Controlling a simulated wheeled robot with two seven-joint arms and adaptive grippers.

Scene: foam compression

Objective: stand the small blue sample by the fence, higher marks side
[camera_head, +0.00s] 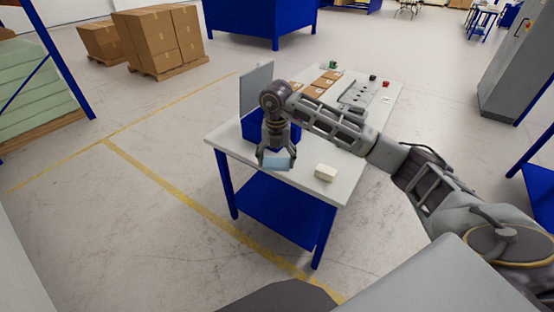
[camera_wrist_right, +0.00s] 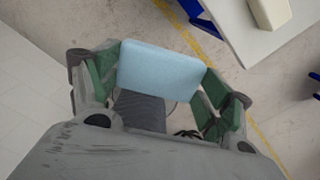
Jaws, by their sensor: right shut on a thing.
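The small blue sample (camera_head: 277,162) is a light blue block held in my right gripper (camera_head: 275,157), over the near left edge of the white table (camera_head: 345,175). In the right wrist view the sample (camera_wrist_right: 160,70) sits between the two green-padded fingers of the right gripper (camera_wrist_right: 158,85), with floor behind it. An upright grey panel (camera_head: 256,86) stands at the table's left side, partly hidden by my arm; I cannot tell whether it is the fence. No marks are readable. My left gripper is not in view.
A cream block (camera_head: 326,172) lies on the table right of the gripper; it also shows in the wrist view (camera_wrist_right: 270,12). A blue bin (camera_head: 256,124) stands behind the gripper. Brown pieces (camera_head: 318,85) and a grey tray (camera_head: 358,95) lie farther back.

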